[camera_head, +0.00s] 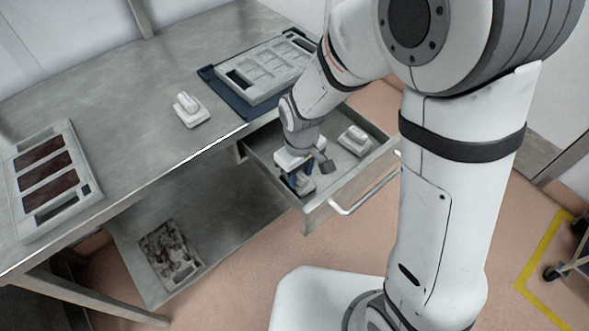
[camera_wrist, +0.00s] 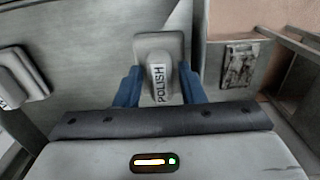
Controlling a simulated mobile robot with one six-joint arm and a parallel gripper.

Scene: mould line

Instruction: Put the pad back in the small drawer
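A pale grey pad with a raised handle labelled POLISH (camera_wrist: 160,82) is below my gripper in the wrist view. In the head view this pad (camera_head: 305,184) is partly hidden by my gripper, at the near-left corner of the open drawer (camera_head: 318,216). My gripper (camera_head: 298,180) points down into the drawer, its blue fingers on both sides of the handle. The fingers also show in the wrist view (camera_wrist: 160,88); whether they press on the handle is unclear. A second pad (camera_head: 355,140) sits at the drawer's far-right end. A third pad (camera_head: 191,110) rests on the bench top.
The metal bench (camera_head: 120,115) carries a grey mould tray with brown cavities (camera_head: 48,216) at left and a grey mould (camera_head: 268,69) on a dark blue mat (camera_head: 209,75). A scrap-filled bin (camera_head: 170,254) is on the lower shelf. A trolley wheel (camera_head: 552,272) is at right.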

